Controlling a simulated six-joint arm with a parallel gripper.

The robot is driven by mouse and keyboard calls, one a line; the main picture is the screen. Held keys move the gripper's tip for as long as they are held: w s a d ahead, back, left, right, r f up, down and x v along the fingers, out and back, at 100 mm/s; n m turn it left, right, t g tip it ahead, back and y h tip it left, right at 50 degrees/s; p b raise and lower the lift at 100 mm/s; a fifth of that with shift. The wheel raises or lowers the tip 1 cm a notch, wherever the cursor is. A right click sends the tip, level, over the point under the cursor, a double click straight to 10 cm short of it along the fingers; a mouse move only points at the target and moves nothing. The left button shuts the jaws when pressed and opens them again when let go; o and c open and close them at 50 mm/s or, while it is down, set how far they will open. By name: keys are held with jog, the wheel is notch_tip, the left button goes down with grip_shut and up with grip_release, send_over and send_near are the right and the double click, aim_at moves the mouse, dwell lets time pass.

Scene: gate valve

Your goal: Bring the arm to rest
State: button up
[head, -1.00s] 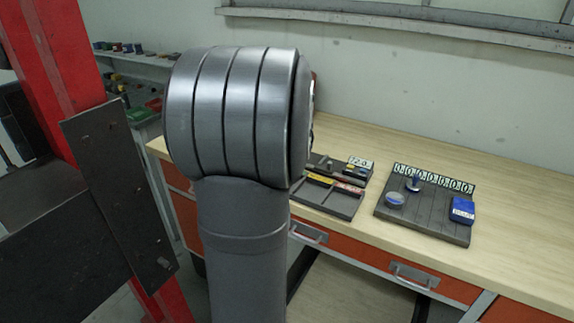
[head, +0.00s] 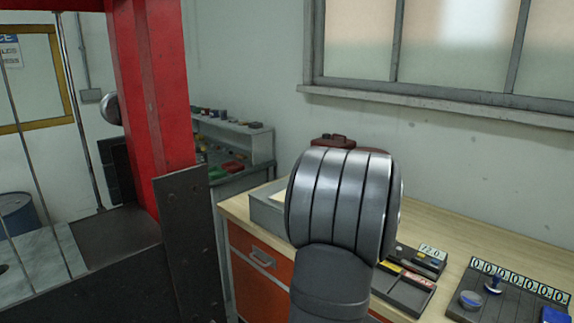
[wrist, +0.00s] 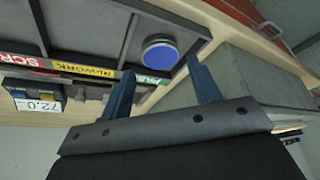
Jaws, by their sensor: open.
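My arm (head: 335,270) stands upright in the middle of the head view, its large grey joint at the top. It hides my gripper there. In the wrist view my gripper (wrist: 163,88) shows two blue-grey fingers spread wide apart with nothing between them. Beyond the fingertips lies a dark sorting tray (wrist: 85,28) with coloured labels, and a round blue-topped disc (wrist: 160,54) sits in one of its compartments. The fingers look apart from the disc. The tray (head: 403,290) also shows just right of my arm in the head view.
The wooden bench (head: 440,235) runs along the wall. On it are a grey box (head: 268,212), a red case (head: 333,142) and a dark numbered board (head: 510,295) with a stamp (head: 494,282). A red post (head: 150,90) and dark metal plate (head: 190,240) stand at the left.

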jog(key=x, duration=0.3)
jog(key=shift+f, duration=0.3)
jog(key=shift+w+f, duration=0.1)
jog(key=shift+w, duration=0.1)
jog(key=shift+r, duration=1.65)
